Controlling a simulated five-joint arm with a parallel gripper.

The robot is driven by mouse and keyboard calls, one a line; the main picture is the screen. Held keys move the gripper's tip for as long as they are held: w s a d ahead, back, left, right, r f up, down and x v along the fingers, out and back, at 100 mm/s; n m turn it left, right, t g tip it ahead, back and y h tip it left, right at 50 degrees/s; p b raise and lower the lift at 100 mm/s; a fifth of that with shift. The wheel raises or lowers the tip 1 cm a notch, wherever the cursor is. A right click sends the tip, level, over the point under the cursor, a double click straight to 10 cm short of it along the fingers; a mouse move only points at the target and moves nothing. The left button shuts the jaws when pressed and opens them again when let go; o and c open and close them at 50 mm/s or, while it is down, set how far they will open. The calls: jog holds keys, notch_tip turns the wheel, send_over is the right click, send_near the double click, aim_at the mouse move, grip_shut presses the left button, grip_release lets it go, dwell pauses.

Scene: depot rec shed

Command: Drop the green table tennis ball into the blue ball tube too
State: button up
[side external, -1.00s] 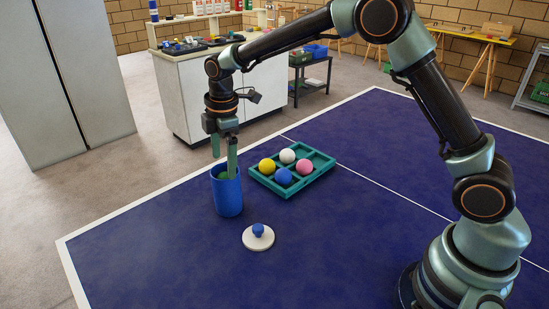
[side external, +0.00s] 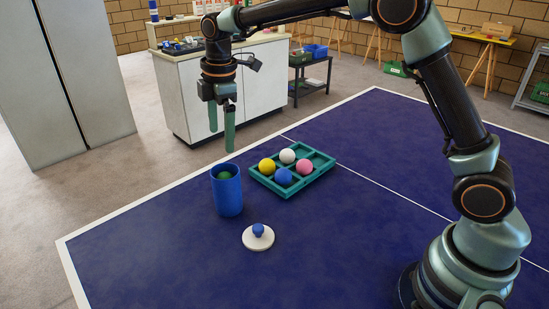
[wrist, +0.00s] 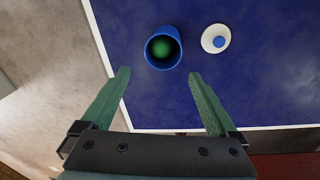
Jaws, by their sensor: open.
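The blue ball tube (side external: 228,196) stands upright and open-topped on the table. The green ball (side external: 224,175) is inside it, just below the rim. In the wrist view the green ball (wrist: 163,48) shows within the mouth of the blue tube (wrist: 177,66). My gripper (side external: 221,142) is open and empty, above the tube and apart from it. In the wrist view the two fingers of my gripper (wrist: 160,80) are spread with nothing between them. What lies under the green ball in the tube is hidden.
A white disc-shaped lid with a blue knob (side external: 258,241) lies in front of the tube. A teal divided tray (side external: 319,171) behind right holds yellow, white, blue and pink balls. The blue table (side external: 160,265) is clear at front left.

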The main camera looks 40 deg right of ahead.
jog(key=s+d+r+m+t, duration=0.2)
jog(key=s+d+r+m, duration=0.25)
jog(key=s, duration=0.25)
jog(key=s+d+r+m+t, duration=0.1)
jog(key=s+d+r+m, duration=0.25)
jog(key=s+m, duration=0.35)
jog(key=s+d+f+m+t, duration=0.1)
jog(key=s+d+f+m, duration=0.1)
jog(key=s, duration=0.6)
jog(key=shift+d+f+m+t, duration=0.35)
jog(key=shift+f+m, duration=0.4)
jog(key=shift+m, duration=0.3)
